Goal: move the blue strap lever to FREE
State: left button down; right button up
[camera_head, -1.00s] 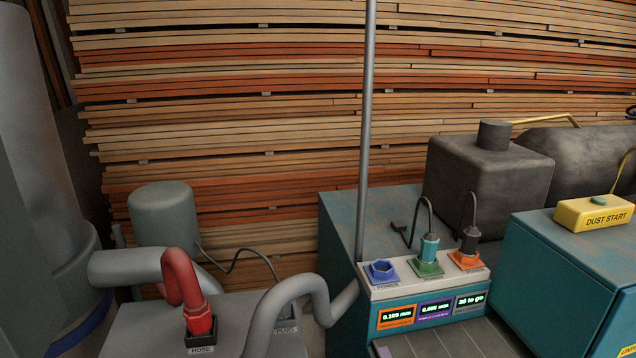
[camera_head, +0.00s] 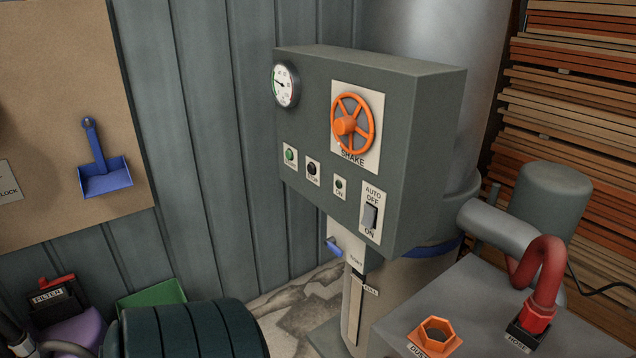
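A small blue lever (camera_head: 334,246) sticks out to the left from a pale plate (camera_head: 346,242) just below the grey control box (camera_head: 410,130) in the head view. Small lettering beside the plate is too small to read surely, so I cannot tell which position the lever is in. A blue band (camera_head: 432,248), perhaps the strap, goes around the lower part of the grey drum (camera_head: 455,205) behind the box. Neither of my grippers is in view.
The box carries an orange SHAKE wheel (camera_head: 353,125), a gauge (camera_head: 285,85) and a switch (camera_head: 370,216). A dark ribbed cylinder (camera_head: 185,330) fills the bottom left. A grey cabinet with an orange socket (camera_head: 435,336) and red hose (camera_head: 545,268) stands at lower right.

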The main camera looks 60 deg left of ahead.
aim_at(330, 242)
jog(key=u, duration=1.85)
